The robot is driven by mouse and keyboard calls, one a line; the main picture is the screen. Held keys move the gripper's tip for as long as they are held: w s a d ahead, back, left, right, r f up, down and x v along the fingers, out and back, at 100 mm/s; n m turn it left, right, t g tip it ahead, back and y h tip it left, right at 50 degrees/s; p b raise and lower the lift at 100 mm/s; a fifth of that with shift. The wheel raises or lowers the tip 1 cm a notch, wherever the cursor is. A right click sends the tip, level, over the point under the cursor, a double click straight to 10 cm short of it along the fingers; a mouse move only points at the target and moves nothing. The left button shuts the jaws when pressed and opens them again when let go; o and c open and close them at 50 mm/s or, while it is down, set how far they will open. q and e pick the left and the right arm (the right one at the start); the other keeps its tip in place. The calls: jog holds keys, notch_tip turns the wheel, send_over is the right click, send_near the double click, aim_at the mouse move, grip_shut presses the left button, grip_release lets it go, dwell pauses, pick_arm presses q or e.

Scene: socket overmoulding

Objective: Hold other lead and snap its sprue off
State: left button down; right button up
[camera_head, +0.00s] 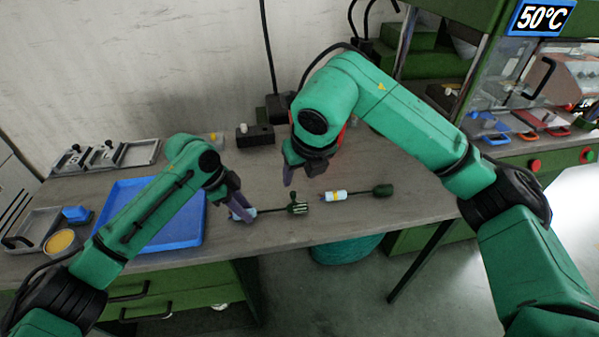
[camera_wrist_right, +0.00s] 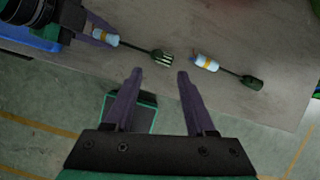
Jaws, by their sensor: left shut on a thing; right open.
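One lead has a pale blue-and-white sleeve (camera_wrist_right: 105,38), a thin dark cord and a dark green moulded end (camera_head: 297,208) with light stripes. My left gripper (camera_head: 241,210) is shut on its sleeve at the table's front edge. A thin upright piece shows at the green end in the head view; I cannot tell if it is the sprue. A second lead (camera_head: 335,196), with a white, yellow and blue sleeve and a dark green end (camera_head: 382,190), lies to the right, untouched. My right gripper (camera_wrist_right: 159,74) is open and empty, above and near the first lead's green end.
A blue tray (camera_head: 190,238) lies left, partly behind my left arm. Metal trays (camera_head: 105,157) and a black box with a white knob (camera_head: 256,137) are at the back. A teal bin (camera_head: 345,249) stands below the front edge. A green machine with a 50°C display (camera_head: 541,18) is right.

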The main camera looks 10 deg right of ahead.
aim_at(294, 192)
jog(key=x, duration=1.1)
jog(key=shift+a+f, duration=0.15)
jog(key=shift+f, duration=0.25)
grip_shut()
jog(key=c, duration=0.8)
grip_release()
grip_shut()
jog(key=shift+d+r, duration=0.1)
jog(key=shift+d, duration=0.1)
jog(key=shift+r, duration=0.1)
